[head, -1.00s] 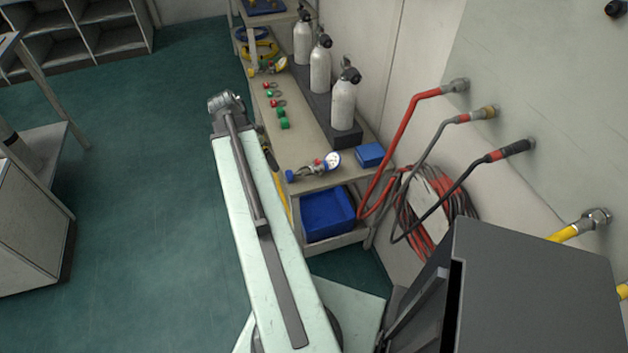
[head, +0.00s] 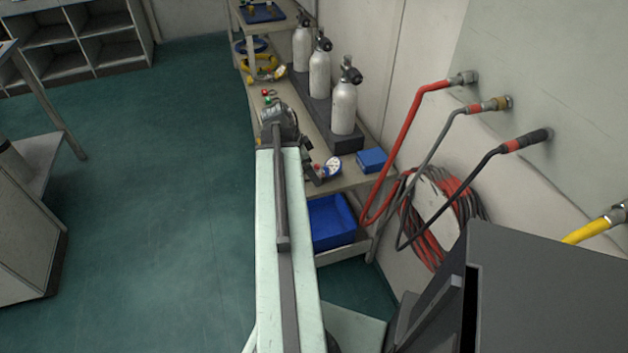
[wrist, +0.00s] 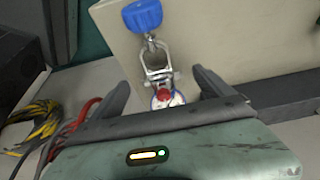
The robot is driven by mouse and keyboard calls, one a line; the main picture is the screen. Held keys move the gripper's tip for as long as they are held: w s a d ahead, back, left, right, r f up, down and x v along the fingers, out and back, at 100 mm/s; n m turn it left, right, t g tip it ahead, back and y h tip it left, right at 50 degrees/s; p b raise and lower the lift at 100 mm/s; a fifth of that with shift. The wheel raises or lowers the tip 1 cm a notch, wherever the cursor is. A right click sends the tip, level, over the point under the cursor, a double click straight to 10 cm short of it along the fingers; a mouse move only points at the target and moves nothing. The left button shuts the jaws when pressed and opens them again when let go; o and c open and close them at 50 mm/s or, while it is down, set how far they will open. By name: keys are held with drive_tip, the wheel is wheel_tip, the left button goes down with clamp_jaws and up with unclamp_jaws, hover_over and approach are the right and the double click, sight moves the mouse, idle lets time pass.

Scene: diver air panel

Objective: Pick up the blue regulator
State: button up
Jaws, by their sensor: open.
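The blue regulator (wrist: 157,62) lies on the beige shelf top in the wrist view. It has a blue knob at the far end, a metal yoke in the middle, and a red part and gauge nearer me. My gripper (wrist: 162,85) is open, with one dark finger on each side of the regulator's near part. The gripper's body hides the near end of the gauge. I cannot tell whether the fingers touch it. In the head view the regulator's gauge (head: 332,167) shows just right of my arm, which hides the rest.
A small blue box (head: 372,160) stands right of the regulator. Grey cylinders (head: 344,108) stand along the wall behind. A blue bin (head: 331,222) sits on the lower shelf. Red and grey hoses (head: 405,140) hang from the wall at right. Open floor lies left.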

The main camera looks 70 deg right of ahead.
drive_tip(key=b+x, duration=0.1)
drive_tip(key=x, duration=0.2)
drive_tip(key=shift+w+f+b, duration=0.1)
drive_tip(key=shift+b, duration=0.25)
clamp_jaws()
drive_tip(key=shift+r+p, duration=0.3)
drive_tip(key=shift+p, duration=0.05)
wheel_tip(320, 180, up, 10)
drive_tip(key=p, duration=1)
drive_tip(key=shift+f, duration=0.1)
